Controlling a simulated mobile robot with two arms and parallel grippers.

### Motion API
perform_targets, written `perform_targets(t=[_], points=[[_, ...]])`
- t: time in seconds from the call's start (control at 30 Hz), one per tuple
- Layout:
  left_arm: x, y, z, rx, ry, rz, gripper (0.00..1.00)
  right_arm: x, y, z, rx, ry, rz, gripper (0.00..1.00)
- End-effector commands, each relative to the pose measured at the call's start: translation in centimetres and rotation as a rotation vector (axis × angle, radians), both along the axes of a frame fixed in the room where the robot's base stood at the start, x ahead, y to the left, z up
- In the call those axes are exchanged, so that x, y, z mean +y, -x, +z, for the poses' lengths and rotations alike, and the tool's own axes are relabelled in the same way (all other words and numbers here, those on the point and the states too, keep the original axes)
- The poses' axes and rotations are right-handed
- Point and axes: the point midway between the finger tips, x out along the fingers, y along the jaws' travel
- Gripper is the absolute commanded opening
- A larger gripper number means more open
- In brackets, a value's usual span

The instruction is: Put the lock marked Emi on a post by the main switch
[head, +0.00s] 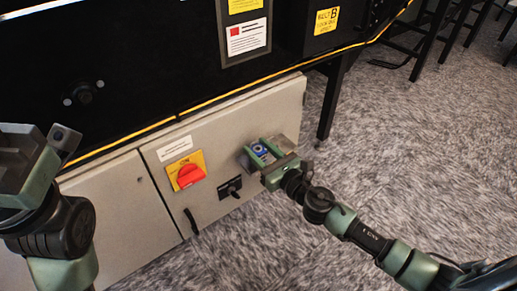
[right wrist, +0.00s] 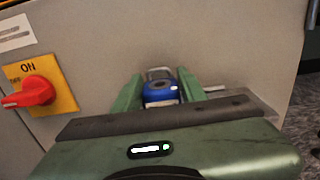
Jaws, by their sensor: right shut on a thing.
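The main switch (head: 187,173) is a red rotary handle on a yellow plate on the grey cabinet door, and it also shows at the left of the right wrist view (right wrist: 32,92). My right gripper (head: 262,150) is shut on a blue lock (right wrist: 159,91) with a metal shackle, held close to the cabinet front to the right of the switch. The name on the lock is too small to read. Whether the shackle touches a post is hidden. My left gripper (head: 36,144) is raised at the left edge; its fingertips do not show clearly.
The grey cabinet (head: 105,205) sits under a black machine body with a yellow cable along its lower edge. A black leg (head: 333,95) stands right of the cabinet.

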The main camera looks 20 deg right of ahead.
Motion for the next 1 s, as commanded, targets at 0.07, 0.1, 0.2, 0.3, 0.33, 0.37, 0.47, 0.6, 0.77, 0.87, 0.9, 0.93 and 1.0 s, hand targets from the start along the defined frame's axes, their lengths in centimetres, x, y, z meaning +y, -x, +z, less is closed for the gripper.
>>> perform_targets(t=[0.07,0.1,0.2,0.3,0.33,0.37,0.47,0.6,0.77,0.87,0.9,0.93,1.0], points=[[-0.01,-0.03,-0.12,0.002,0.0,0.0,0.36,-0.01,-0.01,-0.12,-0.001,0.0,0.0,0.0],[-0.01,-0.07,-0.14,0.003,0.0,0.0,0.36,0.0,-0.01,-0.17,-0.001,0.0,0.0,0.0],[-0.03,-0.07,-0.15,0.003,-0.001,0.0,0.36,0.0,-0.01,-0.31,-0.001,0.0,0.0,0.0],[-0.04,0.02,0.01,-0.001,-0.001,0.001,0.36,0.0,0.0,-0.33,0.0,0.0,0.0,0.0],[-0.03,0.06,0.05,-0.004,-0.001,0.001,0.36,0.0,0.0,-0.34,0.0,0.0,0.0,0.0],[-0.03,0.09,0.08,-0.004,-0.001,0.001,0.36,0.0,0.0,-0.35,0.0,0.0,0.0,0.0],[-0.02,0.12,0.08,-0.005,0.0,0.001,0.36,0.0,0.01,-0.39,0.001,-0.001,0.0,0.0],[-0.01,0.14,0.09,-0.005,0.0,0.001,0.36,0.0,0.01,-0.4,0.001,-0.001,0.0,0.67],[-0.01,0.15,0.1,-0.006,0.0,0.001,0.36,0.0,0.01,-0.37,0.001,0.0,0.0,0.67],[-0.01,0.16,0.11,-0.006,0.0,0.001,0.36,-0.01,0.05,-0.42,0.002,0.0,0.0,0.67],[-0.01,0.17,0.12,-0.006,0.0,0.001,0.36,-0.05,0.15,-0.43,0.002,0.0,0.0,0.67],[-0.01,0.17,0.13,-0.006,0.0,0.001,0.36,-0.1,0.3,-0.44,0.002,0.0,0.0,0.67],[-0.02,0.16,0.17,-0.006,0.0,0.001,0.36,-0.33,0.89,-0.52,0.004,-0.001,-0.001,0.67]])
